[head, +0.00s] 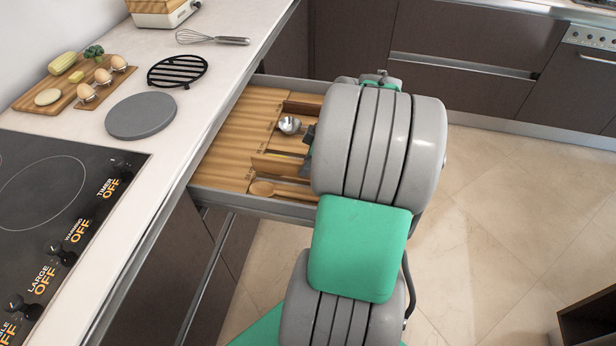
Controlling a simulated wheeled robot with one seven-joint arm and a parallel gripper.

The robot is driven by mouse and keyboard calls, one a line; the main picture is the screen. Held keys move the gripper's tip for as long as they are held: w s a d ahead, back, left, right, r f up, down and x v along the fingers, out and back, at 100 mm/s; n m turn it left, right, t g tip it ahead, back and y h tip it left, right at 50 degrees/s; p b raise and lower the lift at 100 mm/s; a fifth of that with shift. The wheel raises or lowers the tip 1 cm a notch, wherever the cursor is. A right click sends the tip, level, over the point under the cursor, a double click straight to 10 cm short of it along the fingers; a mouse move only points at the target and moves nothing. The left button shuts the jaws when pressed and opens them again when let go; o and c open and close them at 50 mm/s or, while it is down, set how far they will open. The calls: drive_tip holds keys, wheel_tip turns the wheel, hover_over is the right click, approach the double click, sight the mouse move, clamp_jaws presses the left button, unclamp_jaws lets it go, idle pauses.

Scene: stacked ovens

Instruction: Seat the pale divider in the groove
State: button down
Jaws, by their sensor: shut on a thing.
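The pale divider (276,167) is a light wooden strip in the open drawer, running across it toward my arm. Its right end is hidden behind my arm. My gripper (308,158) shows only as a small dark part beside my grey arm, at the divider's right portion. It is shut on the divider, though its fingertips are mostly hidden. The groove is not clearly visible, and I cannot tell whether the divider's lower edge is in it or above it.
The drawer (256,205) has a wooden insert (236,140), a darker divider (302,106), a metal scoop (289,125) and a wooden spoon (265,188). The counter (215,75) on the left holds a cooktop (60,190), grey disc (141,115), black trivet (178,71) and whisk (212,38).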

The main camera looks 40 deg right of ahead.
sight(307, 178)
drive_tip(key=shift+f+b, duration=0.3)
drive_tip(key=shift+f, duration=1.95)
drive_tip(key=c, duration=1.4)
unclamp_jaws()
